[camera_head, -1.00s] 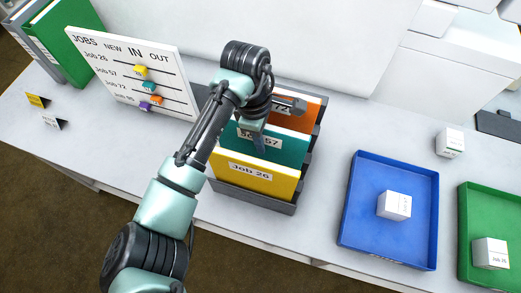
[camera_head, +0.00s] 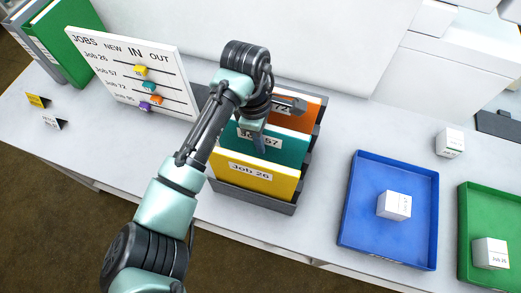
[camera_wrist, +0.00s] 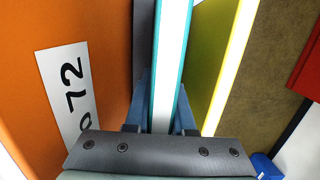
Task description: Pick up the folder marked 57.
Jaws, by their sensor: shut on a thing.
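The teal folder marked 57 (camera_head: 287,148) stands upright in the middle of a dark grey rack (camera_head: 258,200). It sits between the orange folder marked 72 (camera_head: 303,112) and the yellow folder marked Job 26 (camera_head: 250,181). My gripper (camera_head: 259,143) is at its top edge and hides part of its label. In the wrist view my gripper (camera_wrist: 165,105) is shut on the teal folder's edge (camera_wrist: 170,60), one finger on each side. The orange folder (camera_wrist: 25,90) is to the left there and the yellow one (camera_wrist: 215,45) to the right.
A jobs board (camera_head: 120,62) with coloured markers stands left of the rack. A blue tray (camera_head: 365,228) and a green tray (camera_head: 475,225), each with a white box, lie to the right. Another white box (camera_head: 449,142) stands behind them. Binders (camera_head: 72,45) stand far left.

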